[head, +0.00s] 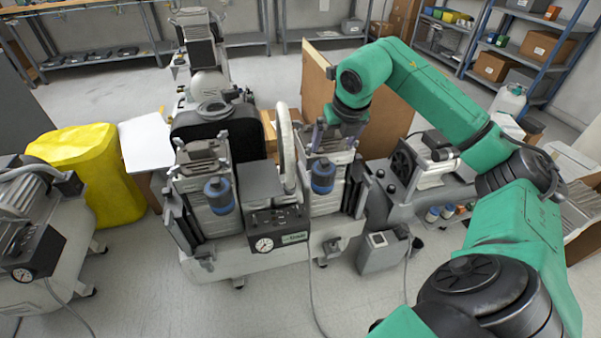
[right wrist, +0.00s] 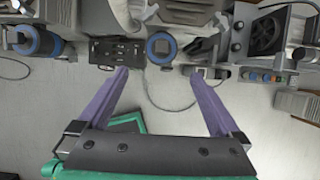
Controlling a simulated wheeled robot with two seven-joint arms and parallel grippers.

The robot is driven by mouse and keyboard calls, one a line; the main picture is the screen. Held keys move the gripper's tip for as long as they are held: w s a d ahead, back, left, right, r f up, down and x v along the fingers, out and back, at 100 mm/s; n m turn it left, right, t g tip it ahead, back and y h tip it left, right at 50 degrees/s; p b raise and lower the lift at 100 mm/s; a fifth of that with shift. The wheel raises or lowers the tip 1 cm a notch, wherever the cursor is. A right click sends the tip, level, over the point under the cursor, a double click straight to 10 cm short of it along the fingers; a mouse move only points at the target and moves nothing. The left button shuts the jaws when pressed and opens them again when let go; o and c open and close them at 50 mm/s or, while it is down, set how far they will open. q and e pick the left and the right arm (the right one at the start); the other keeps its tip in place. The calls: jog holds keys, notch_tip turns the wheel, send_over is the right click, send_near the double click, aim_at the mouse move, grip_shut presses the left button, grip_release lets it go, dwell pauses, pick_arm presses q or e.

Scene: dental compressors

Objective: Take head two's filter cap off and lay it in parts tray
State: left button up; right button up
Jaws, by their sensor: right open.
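A twin-head compressor stands in the middle of the head view. Its right-hand head carries a blue and dark round filter cap (head: 322,176), and its left-hand head carries a similar cap (head: 219,192). No head number is readable. My right gripper (head: 333,136) is above the right-hand cap, with its purple fingers apart and empty. In the right wrist view this cap (right wrist: 161,48) lies beyond the open fingertips (right wrist: 158,76), roughly between them and apart from them. The left-hand cap (right wrist: 28,40) shows at the far left there. I cannot identify the parts tray with certainty. My left gripper is out of view.
A control box with a gauge (head: 265,244) sits between the heads, and a pale hose (head: 287,150) arches beside the right-hand head. A unit with small blue and orange parts (head: 446,211) stands at right. A yellow-covered object (head: 90,170) and another compressor (head: 35,225) stand at left.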

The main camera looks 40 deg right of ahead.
aim_at(325, 162)
jog(key=x, duration=1.4)
jog(key=shift+w+d, duration=0.3)
jog(key=shift+d, duration=0.05)
jog(key=shift+r, duration=0.1)
jog(key=c, duration=1.1)
